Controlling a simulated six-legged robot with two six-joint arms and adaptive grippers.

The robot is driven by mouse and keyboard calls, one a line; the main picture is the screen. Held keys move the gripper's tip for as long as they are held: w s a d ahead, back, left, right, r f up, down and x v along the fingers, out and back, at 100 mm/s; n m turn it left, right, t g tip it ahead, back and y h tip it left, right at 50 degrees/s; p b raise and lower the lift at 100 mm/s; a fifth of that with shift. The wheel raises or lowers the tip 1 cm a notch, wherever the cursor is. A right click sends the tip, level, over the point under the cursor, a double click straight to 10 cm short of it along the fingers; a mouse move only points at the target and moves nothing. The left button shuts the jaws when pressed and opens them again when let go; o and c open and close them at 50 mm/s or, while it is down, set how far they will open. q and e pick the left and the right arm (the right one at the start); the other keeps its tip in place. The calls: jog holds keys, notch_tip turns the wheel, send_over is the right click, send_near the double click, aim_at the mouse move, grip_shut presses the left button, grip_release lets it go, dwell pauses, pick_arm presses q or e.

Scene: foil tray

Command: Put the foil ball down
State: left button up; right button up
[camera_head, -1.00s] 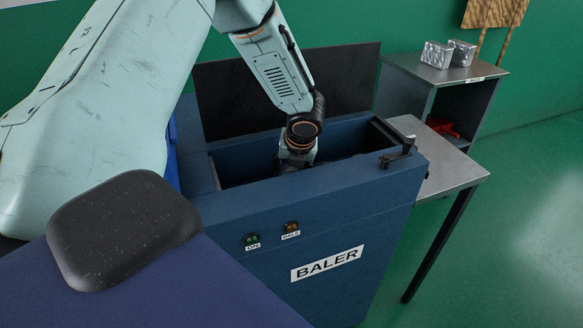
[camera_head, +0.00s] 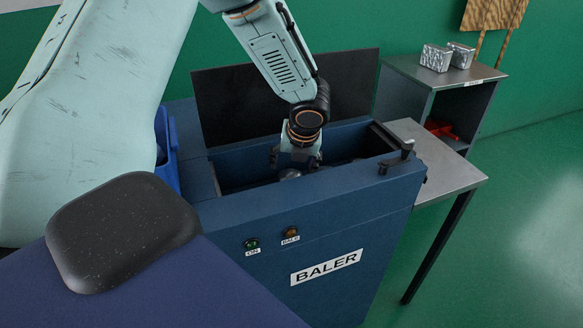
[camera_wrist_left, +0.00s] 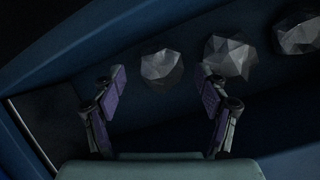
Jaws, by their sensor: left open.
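The blue baler (camera_head: 345,215) stands open at the top, its dark lid (camera_head: 285,95) upright behind the opening. My left gripper (camera_head: 296,168) is at the opening; its fingers are largely hidden by the front wall in the head view. In the left wrist view its two purple-padded fingers (camera_wrist_left: 162,80) are apart. A crumpled foil ball (camera_wrist_left: 161,67) shows between and beyond the fingertips, with no finger visibly touching it. Two more foil balls (camera_wrist_left: 230,56) (camera_wrist_left: 298,34) lie to its right inside the dark chamber. My right gripper is not seen.
A metal side table (camera_head: 450,172) adjoins the baler on the right. Two silver foil blocks (camera_head: 436,58) (camera_head: 461,55) sit on a grey shelf unit (camera_head: 462,75) behind it. A blue bin (camera_head: 167,150) is left of the baler. A latch (camera_head: 397,157) sticks up at the right rim.

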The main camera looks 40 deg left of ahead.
pick_arm(q)
jog(key=p+v, duration=0.1)
jog(key=v, duration=0.6)
jog(key=shift+r, duration=0.15)
jog(key=shift+s+p, duration=0.1)
jog(key=shift+p, duration=0.2)
